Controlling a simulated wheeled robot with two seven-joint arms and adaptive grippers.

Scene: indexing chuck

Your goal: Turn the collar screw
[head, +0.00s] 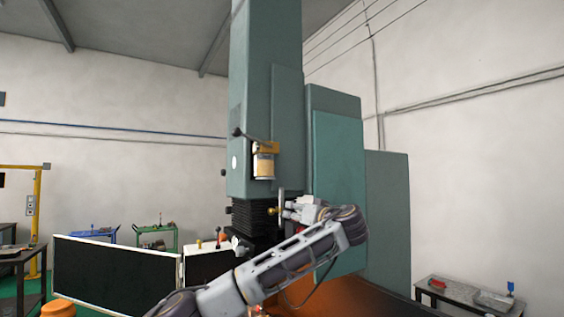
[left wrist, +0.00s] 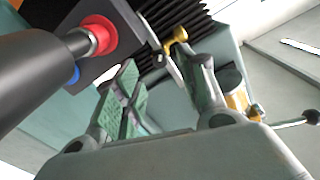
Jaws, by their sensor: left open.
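A brass knob (head: 273,211), possibly the collar screw, sits low on the machine beside a thin upright grey rod (head: 281,203). My left gripper (head: 290,209) is just right of it. In the left wrist view the brass knob (left wrist: 177,36) shows beyond the fingertips of my open left gripper (left wrist: 166,66). No contact between fingers and knob is clear. A red round collar (left wrist: 99,35) with a metal shaft and a thick dark cylinder (left wrist: 38,75) lies left of the fingers. My right gripper is not in view.
The tall green machine column (head: 265,90) rises above my left arm. Black bellows (head: 250,215) are behind the knob. A yellow-and-white canister (head: 264,163) hangs on the column. Black panels (head: 115,272) stand at left; a grey bench (head: 468,298) is at lower right.

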